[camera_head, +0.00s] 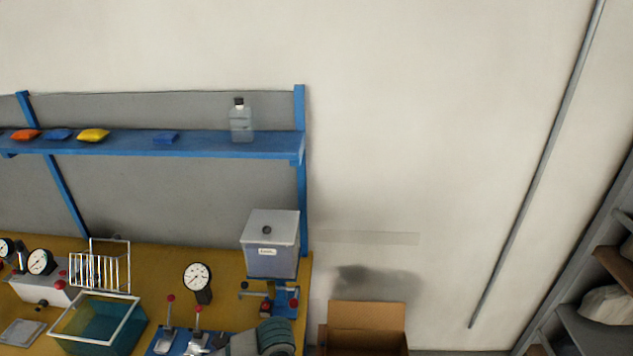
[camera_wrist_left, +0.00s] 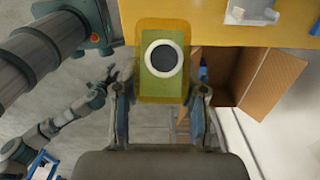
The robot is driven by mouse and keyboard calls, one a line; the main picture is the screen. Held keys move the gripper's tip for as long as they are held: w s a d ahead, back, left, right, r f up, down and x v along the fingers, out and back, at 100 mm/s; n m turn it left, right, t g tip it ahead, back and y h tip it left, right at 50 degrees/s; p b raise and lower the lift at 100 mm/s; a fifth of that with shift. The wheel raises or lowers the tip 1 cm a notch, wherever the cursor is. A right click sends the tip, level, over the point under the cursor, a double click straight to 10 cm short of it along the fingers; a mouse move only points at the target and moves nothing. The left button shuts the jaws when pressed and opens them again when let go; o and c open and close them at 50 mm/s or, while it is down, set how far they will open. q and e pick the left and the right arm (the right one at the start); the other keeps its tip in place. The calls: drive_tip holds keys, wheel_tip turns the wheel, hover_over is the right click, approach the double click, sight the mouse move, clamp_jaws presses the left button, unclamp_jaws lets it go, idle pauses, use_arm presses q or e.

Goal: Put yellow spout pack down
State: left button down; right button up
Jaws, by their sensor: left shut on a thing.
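In the left wrist view, the yellow spout pack (camera_wrist_left: 146,89) has a green-yellow face with a round dark opening ringed in white. My left gripper (camera_wrist_left: 162,97) is shut on it, with one finger on each side. Neither gripper shows clearly in the head view.
A blue shelf (camera_head: 220,146) holds a yellow pouch (camera_head: 93,135), an orange pouch (camera_head: 25,134), blue pouches and a clear bottle (camera_head: 241,122). The bench carries a teal bin (camera_head: 98,325), a wire rack (camera_head: 100,268), a lidded box (camera_head: 271,245) and gauges. An open carton (camera_head: 366,316) stands right.

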use_arm(q)
drive_tip(key=m, duration=0.3)
drive_tip(key=a+m, duration=0.1)
drive_tip(key=m, duration=0.1)
drive_tip(key=shift+w+a, duration=0.1)
drive_tip(key=shift+w, duration=0.25)
drive_tip(key=m, duration=0.2)
drive_tip(key=a+m, duration=0.1)
drive_tip(key=m, duration=0.2)
drive_tip(key=a+m, duration=0.1)
drive_tip(key=m, duration=0.1)
drive_tip(key=shift+w+f+m, duration=0.1)
drive_tip(key=shift+w+m, duration=0.3)
drive_tip(key=m, duration=0.4)
drive_tip(key=shift+w+a+m, duration=0.2)
drive_tip(key=shift+a+m, duration=0.1)
drive_tip(key=shift+a, duration=0.1)
drive_tip(key=m, duration=0.2)
drive_tip(key=shift+w+a+m, duration=0.15)
drive_tip(key=shift+a+m, duration=0.05)
drive_tip(key=shift+m, duration=0.1)
drive_tip(key=w+a+m, duration=0.1)
drive_tip(key=a+m, duration=0.2)
drive_tip(key=m, duration=1.3)
drive_tip(key=w+a+m, duration=0.1)
drive_tip(key=a+m, duration=0.2)
drive_tip(key=m, duration=1.4)
drive_tip(key=shift+w+a, duration=0.3)
drive_tip(key=shift+w, duration=0.1)
